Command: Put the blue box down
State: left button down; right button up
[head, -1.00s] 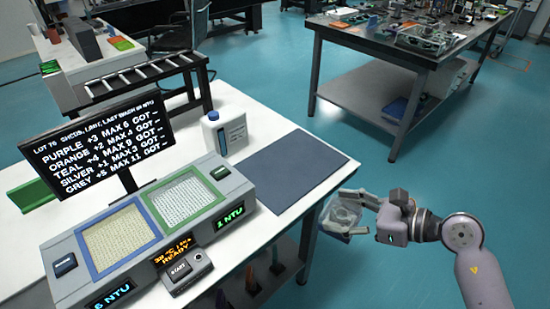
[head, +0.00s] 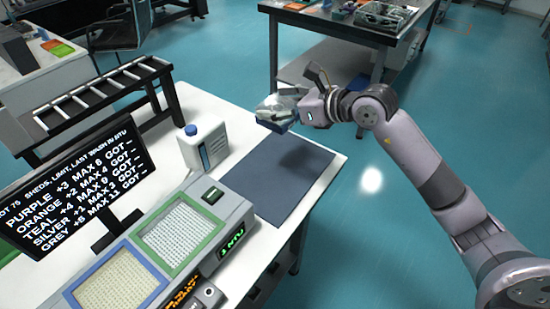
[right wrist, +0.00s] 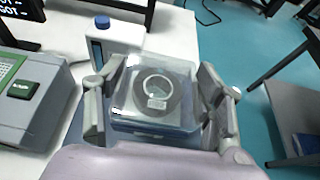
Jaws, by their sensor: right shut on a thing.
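The blue box (head: 276,122) has a clear upper part and a blue lower part. In the right wrist view the box (right wrist: 155,105) sits between the two fingers, with a grey ring-shaped piece showing through its clear top. My right gripper (head: 290,105) is shut on it and holds it up in the air, roughly level. In the head view it is over the far right part of the dark blue mat (head: 262,185), and a dark shadow falls on the mat below. My left gripper is not in view.
A white bottle with a blue cap (head: 203,147) stands left of the mat. The two-window device (head: 213,228), the screen (head: 70,170) and a roller rack (head: 105,95) fill the left side. The mat is bare. Another table (head: 340,35) stands behind.

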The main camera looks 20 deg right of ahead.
notch_tip(320, 180, down, 17)
jog(key=shift+r, duration=0.2)
jog(key=shift+f, duration=0.1)
jog(key=shift+f, duration=0.15)
jog(key=o, duration=1.5)
jog(key=shift+o, duration=0.2)
